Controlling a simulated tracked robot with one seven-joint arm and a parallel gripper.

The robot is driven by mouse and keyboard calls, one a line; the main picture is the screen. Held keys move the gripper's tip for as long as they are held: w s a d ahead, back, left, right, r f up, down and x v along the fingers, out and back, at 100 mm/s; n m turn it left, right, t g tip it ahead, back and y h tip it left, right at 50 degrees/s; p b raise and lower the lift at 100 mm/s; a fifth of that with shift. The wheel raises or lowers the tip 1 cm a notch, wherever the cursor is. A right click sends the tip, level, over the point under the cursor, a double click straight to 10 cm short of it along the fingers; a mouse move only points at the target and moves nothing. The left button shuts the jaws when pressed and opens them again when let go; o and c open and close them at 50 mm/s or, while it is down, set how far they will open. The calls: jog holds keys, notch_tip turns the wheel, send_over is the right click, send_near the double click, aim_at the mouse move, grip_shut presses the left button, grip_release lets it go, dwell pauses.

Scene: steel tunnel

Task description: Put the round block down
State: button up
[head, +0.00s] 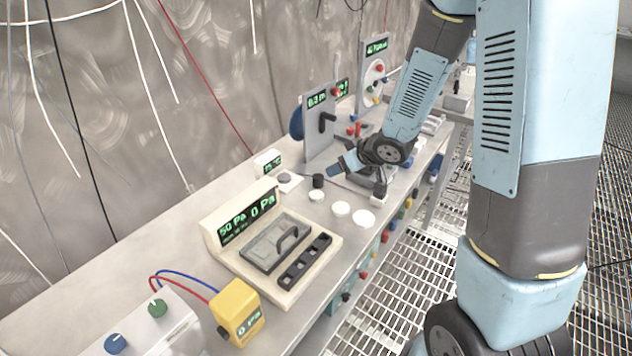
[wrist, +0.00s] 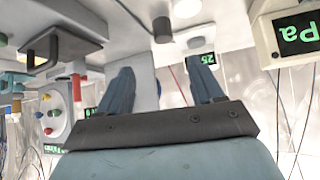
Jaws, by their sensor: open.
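A small dark round block (head: 318,181) stands upright on the grey bench top, between a white disc (head: 316,195) and a grey button on a white plate (head: 287,180). In the wrist view the round block (wrist: 162,30) is beyond my fingertips, roughly in line with the gap between them. My gripper (wrist: 163,80) is open, with nothing between its two blue fingers. In the head view it is low over the bench, to the right of the block and apart from it.
More white discs (head: 341,208) lie toward the bench's front edge. A cream console (head: 215,228) with a handled lid and a yellow meter (head: 238,309) stand nearer. An upright panel with a dark handle (head: 321,125) stands behind my gripper.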

aim_at(319, 176)
jog(key=x, duration=0.8)
jog(key=shift+w+a, duration=0.1)
jog(key=shift+x, duration=2.75)
jog(key=shift+a, duration=0.2)
jog(key=shift+r, duration=0.1)
jog(key=c, duration=1.1)
